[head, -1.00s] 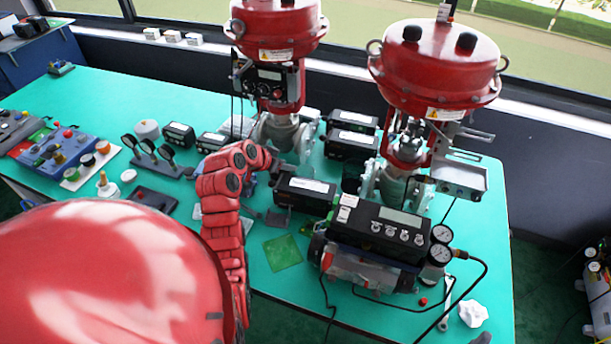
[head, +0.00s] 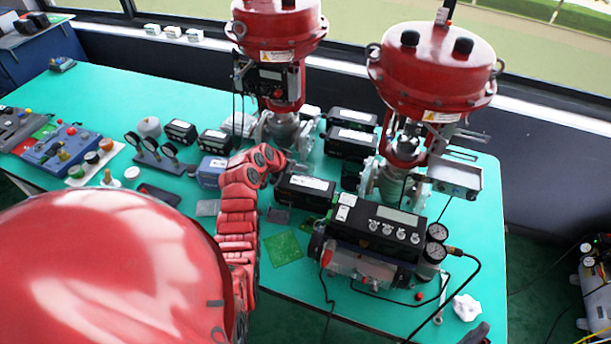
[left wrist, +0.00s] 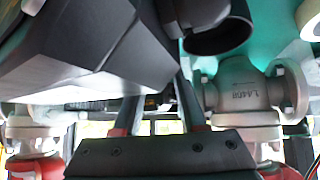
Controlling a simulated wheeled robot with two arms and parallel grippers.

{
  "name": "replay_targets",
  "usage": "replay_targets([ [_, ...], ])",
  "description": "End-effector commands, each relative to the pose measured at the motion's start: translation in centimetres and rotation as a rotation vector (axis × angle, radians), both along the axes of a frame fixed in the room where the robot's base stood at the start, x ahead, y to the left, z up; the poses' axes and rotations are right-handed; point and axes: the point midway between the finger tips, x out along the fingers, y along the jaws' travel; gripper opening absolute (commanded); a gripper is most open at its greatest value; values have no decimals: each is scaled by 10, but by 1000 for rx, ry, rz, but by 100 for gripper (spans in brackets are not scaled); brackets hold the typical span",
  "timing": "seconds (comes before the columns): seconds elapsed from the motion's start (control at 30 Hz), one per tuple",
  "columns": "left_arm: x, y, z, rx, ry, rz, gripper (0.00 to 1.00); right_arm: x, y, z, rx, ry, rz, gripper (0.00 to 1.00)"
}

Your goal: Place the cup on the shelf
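My left arm comes in from the lower left of the head view, and its red segmented end, with my left gripper (head: 262,160), is over the table beside a black box. Its fingers cannot be made out there. In the left wrist view, a dark plate and two bars fill the lower middle, and I cannot tell whether the gripper is open or shut. I cannot clearly identify the cup. A small whitish round object (head: 149,127) stands at the left of the table, too small to name. I see no clear shelf. My right gripper does not show.
Two tall valves with red domes, left (head: 277,28) and right (head: 436,72), stand on the green table (head: 110,90). Black boxes (head: 305,188) and a gauge unit (head: 375,235) crowd around them. A pale valve body (left wrist: 240,92) is close in the left wrist view.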

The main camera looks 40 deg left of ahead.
Motion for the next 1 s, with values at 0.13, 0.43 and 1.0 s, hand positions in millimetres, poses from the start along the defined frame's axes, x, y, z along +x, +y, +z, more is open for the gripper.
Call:
replay_targets([
  [0.13, 0, 0, 0, 0, 0, 0, 12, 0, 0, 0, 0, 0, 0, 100],
  [0.43, 0, 0, 0, 0, 0, 0, 0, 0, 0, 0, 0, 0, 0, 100],
  [1.0, 1, 1, 31, 5, -6, 0, 0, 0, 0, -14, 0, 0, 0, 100],
])
